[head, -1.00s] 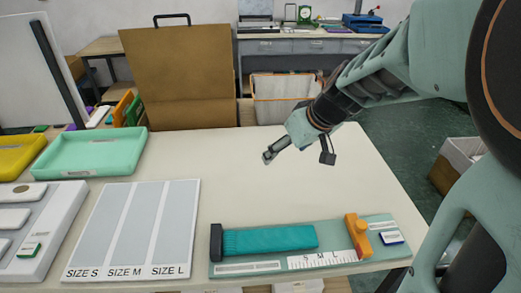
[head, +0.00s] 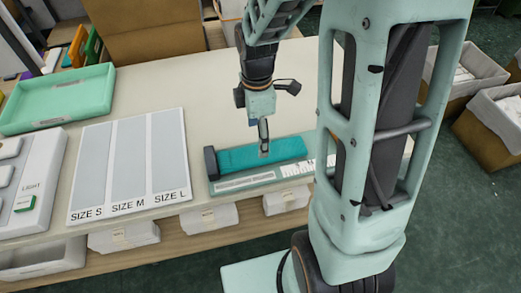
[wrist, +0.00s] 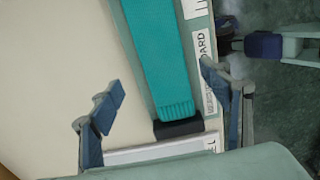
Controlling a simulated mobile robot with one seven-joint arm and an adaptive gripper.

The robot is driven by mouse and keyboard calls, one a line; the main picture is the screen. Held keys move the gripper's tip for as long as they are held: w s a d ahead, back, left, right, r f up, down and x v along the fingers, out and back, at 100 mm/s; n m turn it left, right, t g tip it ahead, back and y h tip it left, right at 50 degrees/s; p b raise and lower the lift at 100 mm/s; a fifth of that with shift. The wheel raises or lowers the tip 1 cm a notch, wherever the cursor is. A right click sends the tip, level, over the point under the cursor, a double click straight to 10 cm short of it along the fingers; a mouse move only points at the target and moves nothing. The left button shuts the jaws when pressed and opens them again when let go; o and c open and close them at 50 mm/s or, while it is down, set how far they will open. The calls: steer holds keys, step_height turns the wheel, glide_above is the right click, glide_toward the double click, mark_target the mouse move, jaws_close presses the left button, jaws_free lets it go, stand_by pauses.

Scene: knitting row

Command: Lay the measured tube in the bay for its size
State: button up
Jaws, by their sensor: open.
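The teal tube (head: 262,154) lies on the measuring board (head: 245,183), its left end by the dark end stop (head: 210,162). In the wrist view the tube (wrist: 158,50) has a ribbed end close to the black stop (wrist: 180,128). My gripper (head: 264,150) is open over the tube, pointing down; in the wrist view its fingers (wrist: 160,92) stand apart, one to each side of the tube. I cannot tell the fingertips' exact height. The bay board (head: 76,214) has three empty grey bays: SIZE S (head: 92,165), SIZE M (head: 129,160) and SIZE L (head: 168,150). My arm hides the board's right part.
A green tray (head: 58,100) lies behind the bay board. A white panel with a green LIGHT button (head: 25,203) is at the left. White boxes (head: 208,217) sit below the table's front edge. The table behind the tube is clear.

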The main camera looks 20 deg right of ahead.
mark_target(257, 153)
steer(key=f, duration=0.6)
steer(key=shift+s+a+f, duration=0.15)
steer(key=shift+s+f, duration=0.1)
steer(key=shift+f, duration=0.1)
steer(key=c, duration=1.1)
step_height(257, 153, up, 9)
steer(key=shift+f, duration=0.1)
steer(key=shift+r, duration=0.7)
